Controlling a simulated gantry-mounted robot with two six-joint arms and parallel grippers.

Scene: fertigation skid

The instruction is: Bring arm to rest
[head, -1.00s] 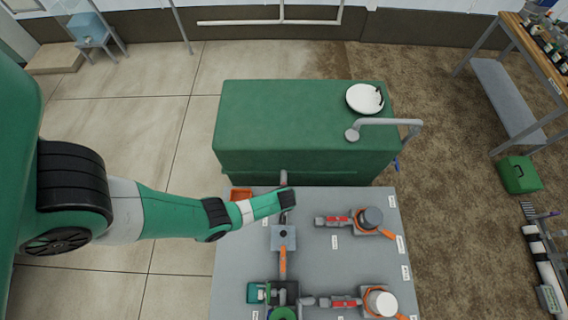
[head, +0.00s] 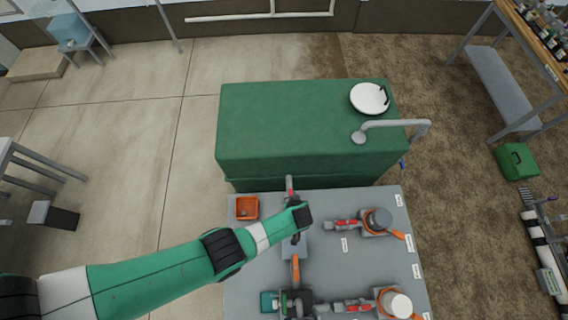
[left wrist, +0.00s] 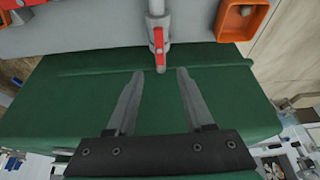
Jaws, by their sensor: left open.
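My left gripper (head: 298,213) is at the end of the green arm, over the upper part of the grey skid panel (head: 325,275). In the left wrist view its two fingers (left wrist: 160,78) are apart with nothing between them. A red-handled valve (left wrist: 158,38) on a grey pipe lies just beyond the fingertips in that view. The same red handle (head: 290,187) shows beside the gripper in the head view, at the panel's back edge. Whether the fingers touch it cannot be told. My right gripper is not in view.
An orange tray (head: 238,210) sits at the panel's back left corner. A green tank (head: 285,125) with a white lid (head: 369,98) stands behind. Red-handled valves (head: 347,225) and grey-capped fittings (head: 379,219) fill the panel's right side.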

